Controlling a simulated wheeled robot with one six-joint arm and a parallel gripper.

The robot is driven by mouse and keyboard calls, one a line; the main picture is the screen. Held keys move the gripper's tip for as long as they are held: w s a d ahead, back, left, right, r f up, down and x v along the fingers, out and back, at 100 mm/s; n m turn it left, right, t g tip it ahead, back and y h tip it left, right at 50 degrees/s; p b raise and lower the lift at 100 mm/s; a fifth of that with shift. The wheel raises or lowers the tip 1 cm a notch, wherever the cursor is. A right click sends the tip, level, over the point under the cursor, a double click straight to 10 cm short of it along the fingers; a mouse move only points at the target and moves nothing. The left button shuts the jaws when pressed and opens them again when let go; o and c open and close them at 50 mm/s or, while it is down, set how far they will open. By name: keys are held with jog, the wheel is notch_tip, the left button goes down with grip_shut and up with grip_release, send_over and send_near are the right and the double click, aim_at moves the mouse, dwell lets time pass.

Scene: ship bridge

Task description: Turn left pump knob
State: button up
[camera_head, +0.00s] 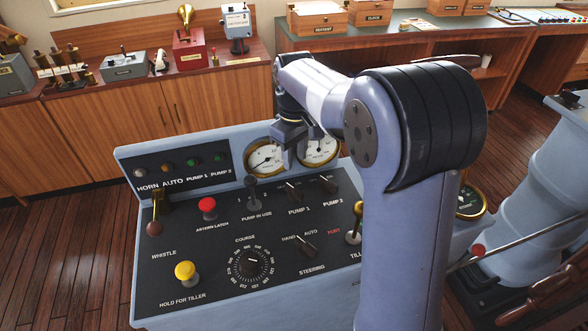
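The console (140,285) has a dark sloping panel. The left pump knob (292,192), a dark rotary knob above the label PUMP 1, sits right of the grey PUMP IN USE lever (253,190). The right pump knob (328,184) sits to its right above PUMP 2. My gripper (290,158) hangs above and behind the left pump knob, in front of the two gauges. It appears apart from the knob. Its fingers are small and partly hidden, so I cannot tell whether they are open.
A red button (207,207), a brass whistle lever (155,215) and a yellow button (186,272) stand on the panel's left. The course dial (250,264) and steering knob (307,246) lie below. My arm hides the panel's right part.

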aim_at(295, 188)
notch_tip(295, 188, down, 11)
jog(key=shift+r+p, duration=0.1)
jog(key=shift+p, duration=0.45)
grip_shut()
